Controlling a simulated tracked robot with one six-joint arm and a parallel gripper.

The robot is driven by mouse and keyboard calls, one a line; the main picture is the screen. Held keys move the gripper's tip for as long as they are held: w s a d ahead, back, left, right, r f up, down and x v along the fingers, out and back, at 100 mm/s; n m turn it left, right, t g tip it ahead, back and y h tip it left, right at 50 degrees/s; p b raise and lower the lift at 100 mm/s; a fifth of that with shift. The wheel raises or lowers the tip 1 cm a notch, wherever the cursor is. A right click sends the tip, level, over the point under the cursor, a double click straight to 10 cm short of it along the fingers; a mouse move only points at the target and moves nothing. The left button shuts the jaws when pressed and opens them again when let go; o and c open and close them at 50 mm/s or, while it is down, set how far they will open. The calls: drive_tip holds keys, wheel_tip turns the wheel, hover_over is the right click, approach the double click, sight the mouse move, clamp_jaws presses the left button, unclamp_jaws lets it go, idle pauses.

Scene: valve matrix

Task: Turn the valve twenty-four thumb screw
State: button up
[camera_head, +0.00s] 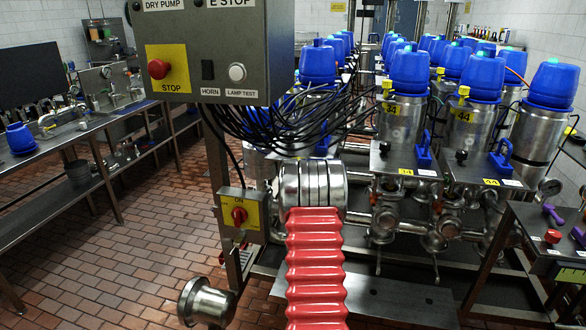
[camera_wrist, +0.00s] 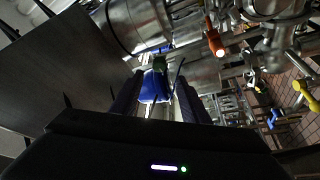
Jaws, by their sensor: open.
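Valves with steel bodies and blue tops stand in rows in the head view. The front ones read 34 (camera_head: 405,110) and 44 (camera_head: 466,125). Left of 34 is another blue-topped valve (camera_head: 318,65); black cables and a control box hide much of it, and I see no number on it. I cannot make out a thumb screw marked twenty-four. My gripper (camera_wrist: 160,78) shows only in the wrist view, with its two dark fingers apart. A blue part (camera_wrist: 155,88) shows in the gap between the fingers; I cannot tell how far off it is.
The control box (camera_head: 210,50) hangs at the upper left. A red ribbed hose (camera_head: 315,270) rises in front of the steel pipes. A workbench (camera_head: 75,130) stands left, a dark bench (camera_head: 545,225) right. Tiled floor (camera_head: 110,265) is open at left. A steel cylinder (camera_wrist: 135,25) is near my gripper.

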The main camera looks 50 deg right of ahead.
drive_tip(key=x, duration=0.8)
drive_tip(key=shift+d, duration=0.2)
drive_tip(key=shift+w, duration=0.1)
drive_tip(key=shift+f, duration=0.1)
clamp_jaws()
